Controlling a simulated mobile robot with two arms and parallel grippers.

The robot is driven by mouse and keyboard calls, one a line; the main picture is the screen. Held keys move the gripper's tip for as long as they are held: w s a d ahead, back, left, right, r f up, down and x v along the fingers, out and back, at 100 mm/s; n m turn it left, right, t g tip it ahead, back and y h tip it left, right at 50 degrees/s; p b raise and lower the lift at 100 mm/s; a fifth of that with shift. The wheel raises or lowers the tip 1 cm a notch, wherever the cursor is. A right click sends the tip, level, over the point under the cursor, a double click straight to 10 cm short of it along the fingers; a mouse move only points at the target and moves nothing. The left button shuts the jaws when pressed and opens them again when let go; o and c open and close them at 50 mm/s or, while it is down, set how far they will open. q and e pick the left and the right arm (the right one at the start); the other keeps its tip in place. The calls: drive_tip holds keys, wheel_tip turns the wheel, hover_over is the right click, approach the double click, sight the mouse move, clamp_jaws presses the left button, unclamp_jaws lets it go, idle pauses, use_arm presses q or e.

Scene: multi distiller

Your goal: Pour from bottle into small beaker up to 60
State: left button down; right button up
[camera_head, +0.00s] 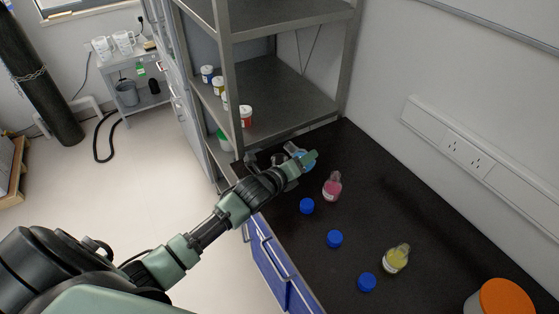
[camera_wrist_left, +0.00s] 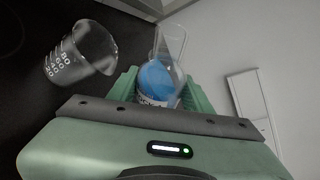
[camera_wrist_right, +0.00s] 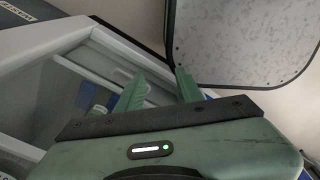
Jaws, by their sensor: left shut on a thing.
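My left gripper (camera_wrist_left: 160,88) is shut on a clear glass bottle with blue liquid (camera_wrist_left: 157,78); a finger grips each side. In the head view the left gripper (camera_head: 303,160) is over the far end of the black counter, with the blue bottle partly hidden behind it. The small beaker (camera_wrist_left: 82,50), clear and marked 20 to 80, stands beside the bottle, apart from it, in the left wrist view. It looks empty. In the head view the beaker (camera_head: 279,158) is mostly hidden by my wrist. My right gripper (camera_wrist_right: 160,85) is open and empty.
On the black counter (camera_head: 400,220) stand a pink-liquid bottle (camera_head: 332,187), a yellow-liquid bottle (camera_head: 396,258), blue caps (camera_head: 335,238) and an orange-lidded jar (camera_head: 505,298). A metal shelf (camera_head: 290,95) with small jars rises at the counter's far left. The counter's right side is mostly clear.

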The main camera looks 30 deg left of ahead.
use_arm(q)
drive_tip(key=shift+d+f+n+b, duration=0.15)
drive_tip(key=shift+f+n+b, duration=0.15)
drive_tip(key=shift+f+b, duration=1.25)
drive_tip(key=shift+d+r+n+t+h+b, duration=0.25)
drive_tip(key=shift+r+n+t+h+b, duration=0.25)
drive_tip(key=shift+r+n+h+b, duration=0.5)
idle(3.6)
drive_tip(key=shift+a+r+n+b, duration=0.15)
drive_tip(key=shift+r+n+b, duration=0.35)
drive_tip(key=shift+n+b, duration=0.25)
idle(1.1)
